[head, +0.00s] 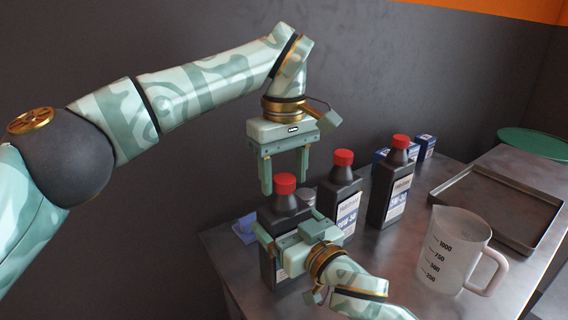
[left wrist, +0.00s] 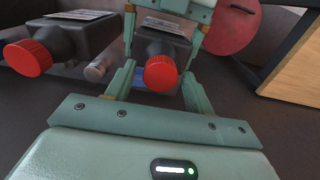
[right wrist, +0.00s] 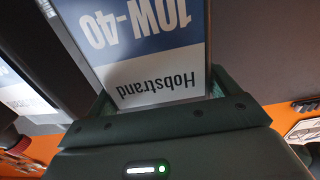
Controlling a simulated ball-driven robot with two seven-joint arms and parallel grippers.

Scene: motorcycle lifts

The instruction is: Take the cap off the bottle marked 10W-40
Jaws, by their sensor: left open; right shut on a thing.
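The bottle marked 10W-40 (head: 271,216) is the leftmost of three dark bottles on the metal bench and stands upright. Its upside-down label (right wrist: 150,45) fills the right wrist view. Its red cap (head: 285,183) is on its neck. My right gripper (head: 292,227) is shut around the bottle's body below the cap. My left gripper (head: 285,187) points down over the bottle, open, with its fingers either side of the cap. In the left wrist view the cap (left wrist: 160,73) shows between the spread fingers, apart from both.
Two more red-capped bottles, a middle one (head: 336,191) and a right one (head: 392,186), stand beside it. A measuring jug (head: 452,262) and a metal tray (head: 437,199) are to the right. Blue boxes (head: 426,145) stand behind. A blue item (head: 244,229) lies at the left.

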